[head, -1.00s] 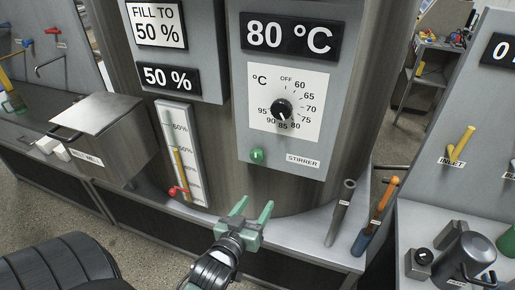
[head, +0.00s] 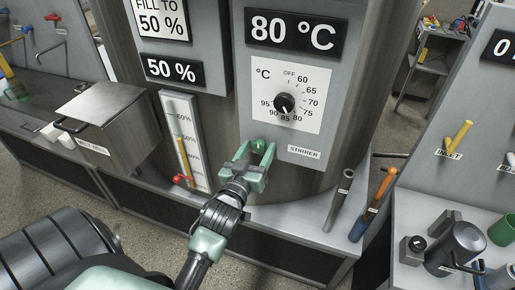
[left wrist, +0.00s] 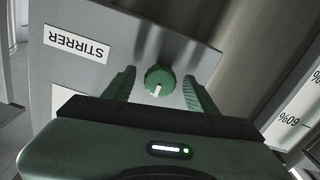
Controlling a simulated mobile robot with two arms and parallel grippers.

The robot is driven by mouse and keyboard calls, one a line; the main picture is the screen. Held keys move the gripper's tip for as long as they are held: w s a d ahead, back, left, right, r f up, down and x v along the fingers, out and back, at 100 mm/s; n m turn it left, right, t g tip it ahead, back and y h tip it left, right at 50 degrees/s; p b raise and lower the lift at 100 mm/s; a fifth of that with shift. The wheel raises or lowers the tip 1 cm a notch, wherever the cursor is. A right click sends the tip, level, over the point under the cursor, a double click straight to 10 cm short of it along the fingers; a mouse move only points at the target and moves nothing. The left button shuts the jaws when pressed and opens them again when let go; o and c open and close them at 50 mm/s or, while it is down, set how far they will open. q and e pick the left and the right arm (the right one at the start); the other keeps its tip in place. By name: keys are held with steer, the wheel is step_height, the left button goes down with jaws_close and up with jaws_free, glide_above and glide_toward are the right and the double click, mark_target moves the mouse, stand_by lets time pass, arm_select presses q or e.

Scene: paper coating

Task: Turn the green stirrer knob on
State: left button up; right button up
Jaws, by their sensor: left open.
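The green stirrer knob (head: 258,146) is on the lower left of the grey control panel, left of the STIRRER label (head: 304,152). In the left wrist view the knob (left wrist: 160,80) is round with a white pointer mark and lies between my fingers. My left gripper (head: 257,153) is open around the knob's sides, with gaps between its fingers and the knob. In the left wrist view the gripper's green fingers (left wrist: 158,88) show on both sides. The right gripper is not in view.
The temperature dial (head: 284,103) sits above the knob.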

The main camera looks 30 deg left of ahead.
arm_select(q)
jaws_close()
steer(key=m+p, duration=0.1)
steer(key=m, duration=0.2)
steer(key=shift+r, duration=0.1)
steer(key=m+p, duration=0.1)
steer(key=m, duration=0.1)
steer(key=shift+m, duration=0.3)
steer(key=m+p, duration=0.1)
steer(key=m, duration=0.2)
steer(key=shift+m, duration=1.8)
